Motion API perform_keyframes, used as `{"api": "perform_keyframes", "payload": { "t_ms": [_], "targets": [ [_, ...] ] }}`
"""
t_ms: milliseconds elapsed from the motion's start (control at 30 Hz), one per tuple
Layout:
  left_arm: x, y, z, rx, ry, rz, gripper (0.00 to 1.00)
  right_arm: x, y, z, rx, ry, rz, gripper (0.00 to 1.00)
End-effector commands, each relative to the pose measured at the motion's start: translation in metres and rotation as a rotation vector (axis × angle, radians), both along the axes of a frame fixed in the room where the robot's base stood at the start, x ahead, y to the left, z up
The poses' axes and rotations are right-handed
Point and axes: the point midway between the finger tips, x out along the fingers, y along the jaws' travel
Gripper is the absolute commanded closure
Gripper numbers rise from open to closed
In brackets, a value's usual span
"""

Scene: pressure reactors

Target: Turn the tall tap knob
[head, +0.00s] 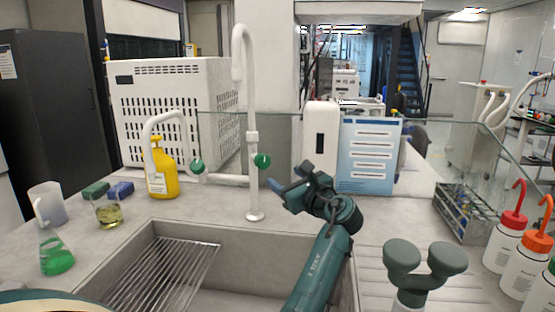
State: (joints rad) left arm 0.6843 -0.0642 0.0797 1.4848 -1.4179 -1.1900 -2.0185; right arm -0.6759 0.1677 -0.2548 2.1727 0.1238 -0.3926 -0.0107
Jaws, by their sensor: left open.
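The tall tap (254,187) is a white gooseneck pipe rising from the counter behind the sink. Its round green knob (262,160) sits on the right side of the pipe. My left gripper (276,190) is open and dark teal, with bluish fingertips pointing left toward the tall tap. It is a little below and to the right of the knob. I see no contact between them. My right gripper is not in view.
A shorter white tap with another green knob (197,167) stands to the left. A yellow bottle (162,174), beaker (109,213) and green flask (56,256) stand left of the sink (255,234). A grey twin-headed fixture (424,268) and wash bottles (508,240) are at right.

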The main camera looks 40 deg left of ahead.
Motion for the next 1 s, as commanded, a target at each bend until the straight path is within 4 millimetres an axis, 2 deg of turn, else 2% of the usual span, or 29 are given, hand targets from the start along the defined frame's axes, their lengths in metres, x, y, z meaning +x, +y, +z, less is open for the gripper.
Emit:
{"api": "perform_keyframes", "payload": {
  "t_ms": [167,500,700,1000],
  "targets": [
    [0.005,0.014,0.002,0.003,0.003,0.006,0.39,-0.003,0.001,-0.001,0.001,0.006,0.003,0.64],
    [0.030,0.078,0.002,0.001,0.003,0.005,0.39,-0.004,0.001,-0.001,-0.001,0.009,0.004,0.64],
    [0.042,0.108,0.001,0.001,0.003,0.005,0.39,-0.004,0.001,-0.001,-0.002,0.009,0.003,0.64],
    [0.048,0.123,0.001,0.001,0.002,0.002,0.39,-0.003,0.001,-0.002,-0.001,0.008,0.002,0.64]
  ]
}}
